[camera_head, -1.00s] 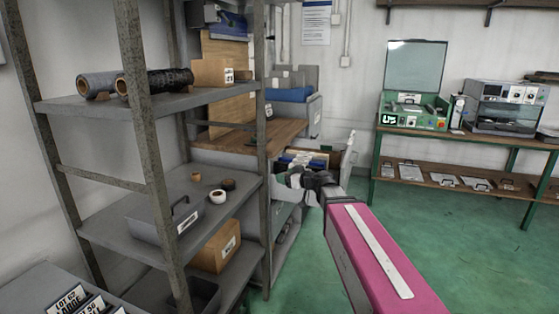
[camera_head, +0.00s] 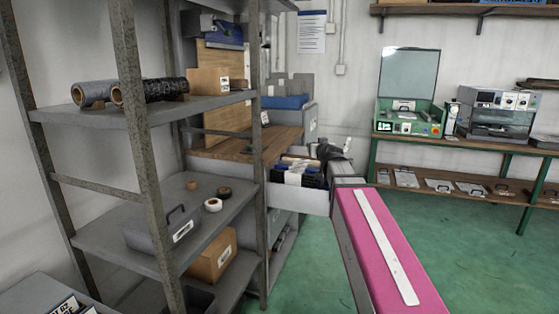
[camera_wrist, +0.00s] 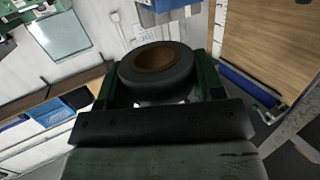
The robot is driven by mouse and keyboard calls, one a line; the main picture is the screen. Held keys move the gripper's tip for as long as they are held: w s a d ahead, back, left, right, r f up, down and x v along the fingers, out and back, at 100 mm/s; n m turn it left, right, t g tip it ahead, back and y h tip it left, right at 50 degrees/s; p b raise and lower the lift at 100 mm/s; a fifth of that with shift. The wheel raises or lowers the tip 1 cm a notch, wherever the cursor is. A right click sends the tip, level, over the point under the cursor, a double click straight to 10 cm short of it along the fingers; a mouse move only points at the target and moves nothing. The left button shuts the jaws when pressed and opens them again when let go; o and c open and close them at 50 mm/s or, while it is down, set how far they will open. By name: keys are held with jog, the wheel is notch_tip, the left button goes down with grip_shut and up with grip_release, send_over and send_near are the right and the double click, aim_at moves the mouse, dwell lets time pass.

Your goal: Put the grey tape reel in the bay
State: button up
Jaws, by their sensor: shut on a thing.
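The grey tape reel (camera_wrist: 128,75), a dark ring with a brown core, is held between the green fingers of my gripper (camera_wrist: 160,78) in the wrist view. My gripper is shut on it. In the head view my gripper (camera_head: 330,152) is at the far end of my pink arm, above the right end of an open drawer (camera_head: 298,199); the reel cannot be clearly made out there. I cannot tell which compartment is the bay.
The open drawer holds dark, white-banded rolls (camera_head: 290,177). The grey shelf rack (camera_head: 150,190) at left carries large rolls (camera_head: 150,87), small tape rolls (camera_head: 213,205), a grey box (camera_head: 160,230) and a carton (camera_head: 212,255). A green bench (camera_head: 470,145) stands at right. The green floor between is clear.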

jog(key=d+r+m+h, duration=0.1)
jog(key=d+r+h, duration=0.1)
jog(key=r, duration=0.3)
jog(key=shift+w+d+r, duration=0.15)
jog(key=shift+w+d, duration=0.3)
jog(key=shift+d, duration=0.1)
